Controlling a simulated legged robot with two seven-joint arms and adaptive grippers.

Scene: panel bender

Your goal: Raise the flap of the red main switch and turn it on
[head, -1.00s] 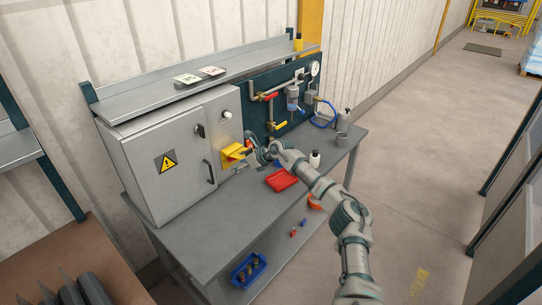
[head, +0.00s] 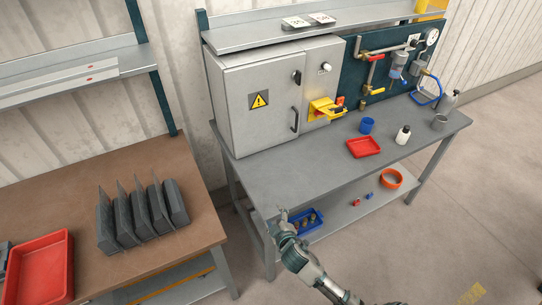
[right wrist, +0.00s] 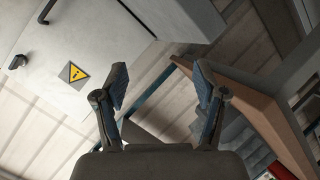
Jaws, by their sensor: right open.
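A grey cabinet (head: 260,95) stands on the grey bench. My right gripper (head: 283,214) is at the bench's front edge, well below and left of the switch. In the right wrist view my right gripper (right wrist: 160,88) is open and empty, with the cabinet (right wrist: 90,40) beyond. My left gripper is out of view.
The grey bench (head: 290,180) holds a red tray (head: 364,147), a blue cup (head: 367,125) and a white bottle (head: 402,135). A brown table (head: 160,250) with dark slotted blocks stands at left. The bench front is clear.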

